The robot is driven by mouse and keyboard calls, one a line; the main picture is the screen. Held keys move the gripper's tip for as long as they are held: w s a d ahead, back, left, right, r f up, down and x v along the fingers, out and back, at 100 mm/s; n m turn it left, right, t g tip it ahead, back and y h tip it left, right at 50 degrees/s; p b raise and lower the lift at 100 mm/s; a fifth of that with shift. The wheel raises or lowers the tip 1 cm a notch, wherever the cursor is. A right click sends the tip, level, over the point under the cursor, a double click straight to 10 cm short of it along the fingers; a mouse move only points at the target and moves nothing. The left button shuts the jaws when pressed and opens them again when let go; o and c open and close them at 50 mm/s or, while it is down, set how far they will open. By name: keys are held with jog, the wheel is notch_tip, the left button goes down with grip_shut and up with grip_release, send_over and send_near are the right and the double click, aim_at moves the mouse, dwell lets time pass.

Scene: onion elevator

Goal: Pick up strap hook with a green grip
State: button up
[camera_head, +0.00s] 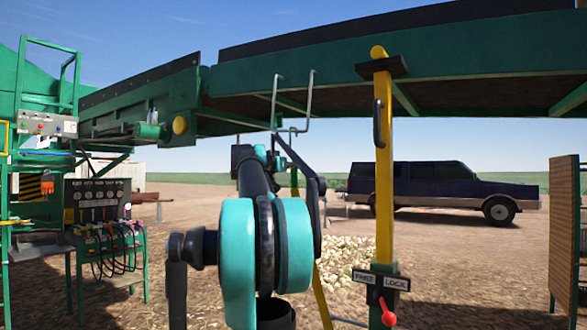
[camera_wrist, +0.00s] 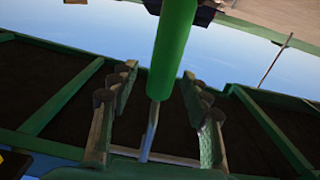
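In the wrist view, the strap hook's green grip (camera_wrist: 172,55) comes down from the top middle as a thick green cylinder. In the head view my arm covers the gripper, and I cannot make out the green grip there.
A green conveyor (camera_head: 400,55) spans overhead, with thin bent grey rods (camera_head: 310,95) below it. A yellow post (camera_head: 384,170) with a lock plate and red handle (camera_head: 388,315) stands right of my arm. A control stand (camera_head: 98,200) is at left, a wooden panel (camera_head: 564,230) at right.

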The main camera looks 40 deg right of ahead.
grip_shut()
dwell(0.3)
